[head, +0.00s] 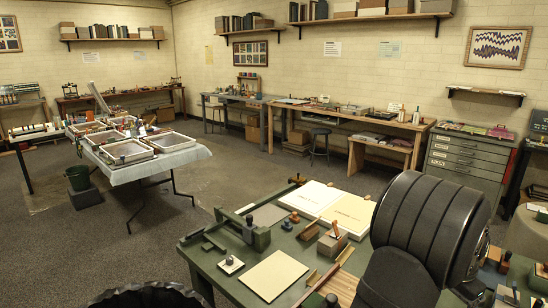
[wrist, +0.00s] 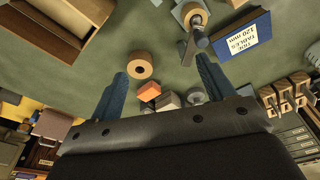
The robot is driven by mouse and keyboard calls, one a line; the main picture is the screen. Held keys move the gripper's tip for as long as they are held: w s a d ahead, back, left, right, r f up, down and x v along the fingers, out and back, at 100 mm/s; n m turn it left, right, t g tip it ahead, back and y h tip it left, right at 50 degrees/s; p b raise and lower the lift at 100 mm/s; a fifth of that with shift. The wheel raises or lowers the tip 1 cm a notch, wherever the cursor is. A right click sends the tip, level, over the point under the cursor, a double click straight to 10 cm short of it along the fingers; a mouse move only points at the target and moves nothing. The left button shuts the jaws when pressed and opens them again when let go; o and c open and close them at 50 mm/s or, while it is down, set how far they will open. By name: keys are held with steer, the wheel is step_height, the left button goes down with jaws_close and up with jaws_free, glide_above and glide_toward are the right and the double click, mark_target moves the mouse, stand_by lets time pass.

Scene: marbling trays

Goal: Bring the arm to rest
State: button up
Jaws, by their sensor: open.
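My gripper (wrist: 160,68) shows in the wrist view. Its two blue fingers stand well apart, with nothing held between them. The fingers appear apart from these items, though the gap is hard to judge. In the head view a large dark link of my arm fills the right foreground, and my gripper cannot be made out there.
A white-covered table (head: 190,155) with trays (head: 170,141) stands at left. Grey drawers (head: 465,163) stand behind the arm. Floor between the tables is clear.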

steer(key=s+d+f+m, duration=0.2)
steer(key=s+d, duration=0.1)
steer(key=d, duration=0.4)
steer(key=s+d+f+m, duration=0.1)
steer(key=s+d+f, duration=0.1)
steer(key=s+d, duration=0.2)
steer(key=d, duration=0.3)
steer(key=shift+s+d+f+m+g, duration=0.15)
steer(key=shift+d+f+m+g, duration=0.15)
steer(key=shift+m, duration=0.1)
steer(key=shift+r, duration=0.1)
steer(key=w+a+r+n, duration=0.2)
steer(key=w+a, duration=0.2)
steer(key=a, duration=0.5)
steer(key=w+a+r+n, duration=0.2)
steer(key=w+a+r, duration=0.1)
steer(key=a, duration=0.6)
steer(key=shift+w+a+n+t, duration=0.3)
steer(key=shift+w+a+t, duration=0.1)
steer(key=shift+w, duration=0.25)
steer(key=shift+d+r, duration=0.1)
